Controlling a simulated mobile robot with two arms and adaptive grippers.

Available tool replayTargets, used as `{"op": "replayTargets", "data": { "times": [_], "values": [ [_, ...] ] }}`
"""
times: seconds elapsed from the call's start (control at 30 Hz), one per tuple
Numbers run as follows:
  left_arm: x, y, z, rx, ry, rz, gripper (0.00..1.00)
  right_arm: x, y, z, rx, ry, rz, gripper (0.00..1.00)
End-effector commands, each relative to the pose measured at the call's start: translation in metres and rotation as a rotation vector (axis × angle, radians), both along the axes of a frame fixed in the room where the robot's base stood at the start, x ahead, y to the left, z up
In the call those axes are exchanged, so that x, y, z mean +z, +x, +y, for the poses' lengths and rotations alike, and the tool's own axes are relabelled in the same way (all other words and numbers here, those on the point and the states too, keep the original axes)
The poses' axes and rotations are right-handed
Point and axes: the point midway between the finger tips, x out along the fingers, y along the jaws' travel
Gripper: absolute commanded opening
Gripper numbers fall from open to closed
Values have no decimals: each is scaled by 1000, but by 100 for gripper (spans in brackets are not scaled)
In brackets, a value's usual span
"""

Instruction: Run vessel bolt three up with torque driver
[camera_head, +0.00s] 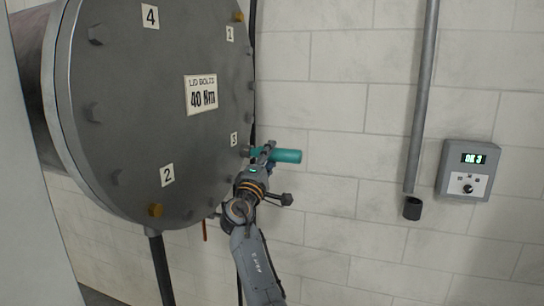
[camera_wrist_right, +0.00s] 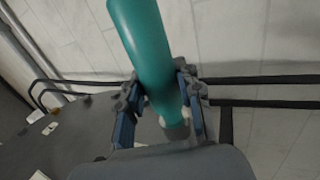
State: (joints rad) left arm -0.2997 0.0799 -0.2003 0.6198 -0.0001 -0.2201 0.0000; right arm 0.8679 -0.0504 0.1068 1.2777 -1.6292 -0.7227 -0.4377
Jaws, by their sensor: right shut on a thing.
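The teal torque driver (camera_head: 287,156) lies roughly level beside the vessel lid (camera_head: 125,100), its nose pointing left at the lid's right rim. My right gripper (camera_head: 262,154) is shut around it. In the right wrist view the teal body (camera_wrist_right: 145,45) passes between the two fingers (camera_wrist_right: 158,100), and its grey nose runs down towards the dark lid. The nose end is at the bolt beside label 3 (camera_head: 234,139); that bolt is mostly hidden, and I cannot tell whether the socket is fully seated on it. My left gripper is not in view.
Gold bolts sit near label 2 (camera_head: 155,210) and label 1 (camera_head: 239,17); the other lid bolts are grey. A plate (camera_head: 201,94) reads 40 Nm. A wall box (camera_head: 467,170) shows green text, seemingly "OK 3". A grey pipe (camera_head: 422,100) ends in a black holder (camera_head: 412,208).

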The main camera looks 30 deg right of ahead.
Motion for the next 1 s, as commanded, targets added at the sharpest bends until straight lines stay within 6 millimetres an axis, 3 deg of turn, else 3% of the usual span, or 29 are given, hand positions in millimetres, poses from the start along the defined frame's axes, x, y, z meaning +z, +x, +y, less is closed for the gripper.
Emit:
{"op": "replayTargets", "data": {
  "times": [1.0],
  "values": [
    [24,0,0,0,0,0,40,2,-37,-32,1,-3,-1,0]
  ]
}}
